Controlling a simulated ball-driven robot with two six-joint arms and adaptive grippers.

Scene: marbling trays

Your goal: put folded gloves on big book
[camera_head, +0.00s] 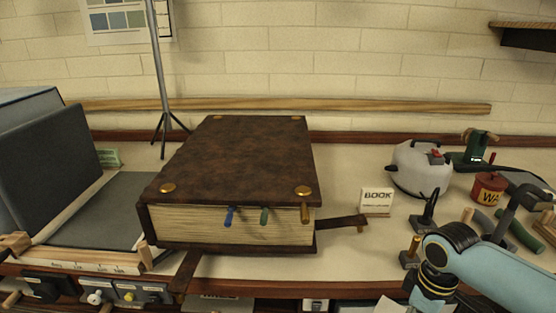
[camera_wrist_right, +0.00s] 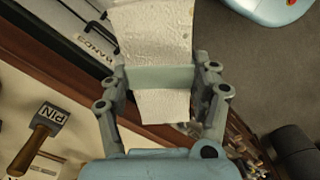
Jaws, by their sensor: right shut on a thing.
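The big book (camera_head: 245,155) lies closed on the bench in the head view, with a brown cover, brass corner studs and coloured tabs at its page edge. Its top is bare. In the right wrist view my right gripper (camera_wrist_right: 163,78) is shut on a white, textured, folded piece (camera_wrist_right: 155,35), which looks like the folded gloves. A pale green band crosses it between the fingers. The held piece is off the bench, over the edge and floor. My right arm shows at the right of the head view, with its gripper not clearly seen there. My left gripper is in neither view.
A small BOOK card (camera_head: 376,201) stands right of the book, with a strap between. A grey kettle-like can (camera_head: 418,168) and a red tin (camera_head: 487,188) stand farther right. A tripod stand (camera_head: 161,80) rises behind the book. An open dark case (camera_head: 50,165) is at left.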

